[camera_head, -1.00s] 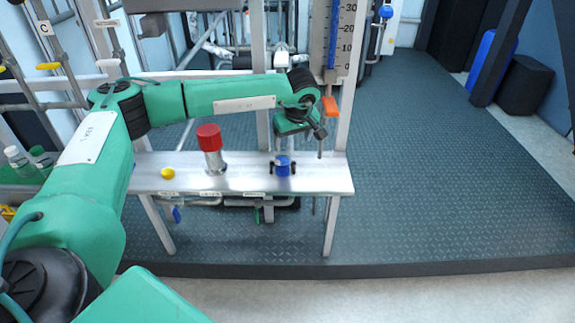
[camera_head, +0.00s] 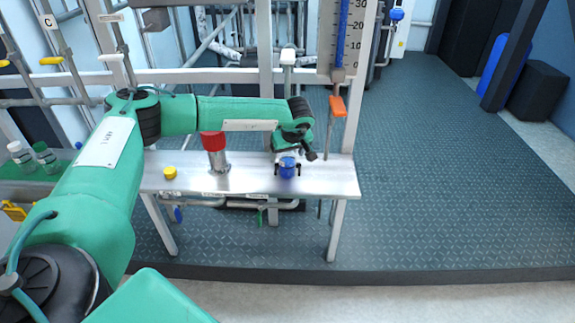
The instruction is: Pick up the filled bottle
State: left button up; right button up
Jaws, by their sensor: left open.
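My left gripper (camera_head: 289,156) is open. It points down just above a small blue object (camera_head: 287,168) on the metal bench. The blue object has small dark parts at either side; I cannot tell whether it is the filled bottle, and the gripper partly hides its top. I cannot see the fingers clearly or whether they touch it. Two clear bottles, one white-capped (camera_head: 21,158) and one with a dark green cap (camera_head: 45,157), stand on the shelf at the far left; their contents are hard to tell. My right gripper is not in view.
The metal bench (camera_head: 240,184) also holds a red-topped metal cylinder (camera_head: 215,151) and a yellow knob (camera_head: 170,172). Uprights, pipes and a blue gauge (camera_head: 343,38) with an orange handle (camera_head: 337,106) stand behind. The dark floor to the right is open.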

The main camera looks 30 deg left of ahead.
pick_arm(q)
jog(key=x, duration=0.2)
jog(key=shift+a+f, duration=0.1)
jog(key=shift+f, duration=0.2)
jog(key=c, duration=1.3)
jog(key=shift+r, duration=0.15)
